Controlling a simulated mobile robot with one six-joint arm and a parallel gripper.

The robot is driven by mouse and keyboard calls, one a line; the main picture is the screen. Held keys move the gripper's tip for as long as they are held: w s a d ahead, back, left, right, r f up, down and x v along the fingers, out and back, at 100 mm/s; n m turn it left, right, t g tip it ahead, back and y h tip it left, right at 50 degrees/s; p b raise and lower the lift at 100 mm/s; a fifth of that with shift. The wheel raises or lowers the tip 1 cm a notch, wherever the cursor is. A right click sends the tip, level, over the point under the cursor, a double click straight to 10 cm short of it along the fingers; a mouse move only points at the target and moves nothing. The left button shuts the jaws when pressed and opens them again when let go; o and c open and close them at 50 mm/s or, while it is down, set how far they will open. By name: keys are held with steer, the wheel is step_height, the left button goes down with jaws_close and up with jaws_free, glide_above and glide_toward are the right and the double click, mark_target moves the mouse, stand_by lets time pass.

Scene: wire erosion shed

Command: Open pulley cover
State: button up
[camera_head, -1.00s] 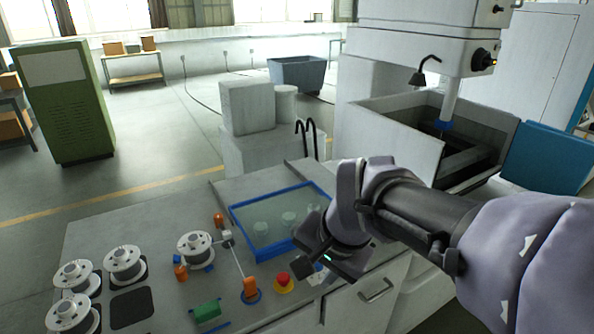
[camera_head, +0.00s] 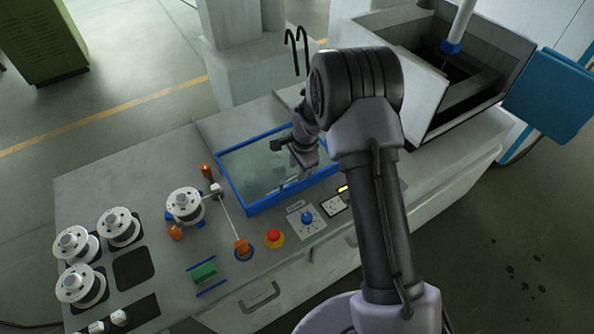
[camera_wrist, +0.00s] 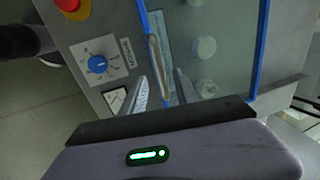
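The pulley cover (camera_head: 240,172) is a clear panel in a blue frame, lying closed on the bench top. It also shows in the wrist view (camera_wrist: 225,50), with several pale round pulleys (camera_wrist: 203,48) visible through it. My gripper (camera_head: 291,152) is over the cover's right part in the head view. In the wrist view my gripper (camera_wrist: 160,78) has its two fingers apart. A narrow tan bar (camera_wrist: 154,62) by the blue frame edge lies between them in the picture. I cannot tell whether either finger touches it.
A blue knob (camera_head: 307,217), a red stop button (camera_head: 273,236) and a small meter (camera_head: 335,205) sit in front of the cover. A white spool (camera_head: 184,203) and an orange-ended rod are to its left. Black hooks (camera_head: 297,50) stand behind. The open machine tank is at right.

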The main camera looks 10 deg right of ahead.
steer(key=shift+w+a+f, duration=0.1)
steer(key=shift+w+f, duration=0.1)
steer(key=shift+f, duration=0.45)
steer(key=shift+w+f, duration=0.15)
steer(key=shift+f, duration=0.5)
jaws_close()
stand_by(0.4)
